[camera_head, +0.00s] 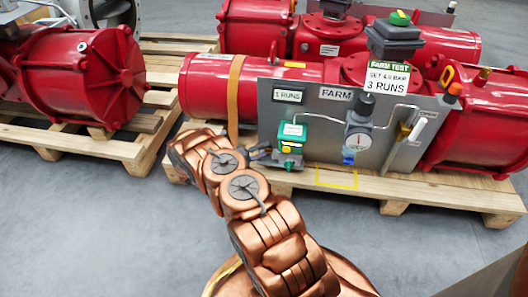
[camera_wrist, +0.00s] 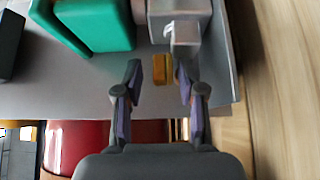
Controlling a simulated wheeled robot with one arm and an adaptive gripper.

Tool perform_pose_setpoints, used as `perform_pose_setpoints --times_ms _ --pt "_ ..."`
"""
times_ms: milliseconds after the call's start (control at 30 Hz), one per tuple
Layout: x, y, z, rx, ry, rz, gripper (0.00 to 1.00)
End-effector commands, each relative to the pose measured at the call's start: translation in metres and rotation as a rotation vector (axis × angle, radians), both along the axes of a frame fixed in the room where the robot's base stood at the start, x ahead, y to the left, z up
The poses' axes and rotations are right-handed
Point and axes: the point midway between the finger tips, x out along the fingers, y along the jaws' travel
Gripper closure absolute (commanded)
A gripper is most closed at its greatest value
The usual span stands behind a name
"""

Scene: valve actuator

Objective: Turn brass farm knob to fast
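In the wrist view a small brass knob (camera_wrist: 162,68) shows below a grey metal fitting (camera_wrist: 185,38), next to a green block (camera_wrist: 90,22). My gripper (camera_wrist: 158,82) is open, with one finger on each side of the knob and visible gaps to both. Whether the fingertips reach as deep as the knob, I cannot tell. In the head view my gripper (camera_head: 262,153) is small and dark, just left of the green unit (camera_head: 291,142) on the grey FARM panel (camera_head: 320,122). The knob is not clear there, and no fast marking is readable.
The panel also carries a gauge (camera_head: 358,141), thin pipes and a white-handled lever (camera_head: 415,130). Red actuators (camera_head: 205,82) lie on wooden pallets (camera_head: 470,195). Grey floor is clear in front.

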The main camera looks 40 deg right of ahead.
Motion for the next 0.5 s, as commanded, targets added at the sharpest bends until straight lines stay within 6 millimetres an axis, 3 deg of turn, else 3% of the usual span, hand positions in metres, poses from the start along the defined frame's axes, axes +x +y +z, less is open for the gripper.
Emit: perform_pose_setpoints --times_ms 200,500 --pt "-0.0007 -0.0013 0.0003 0.000 0.000 -0.001 0.60" --pt "-0.0006 -0.0012 0.0007 -0.001 0.000 -0.002 0.91"
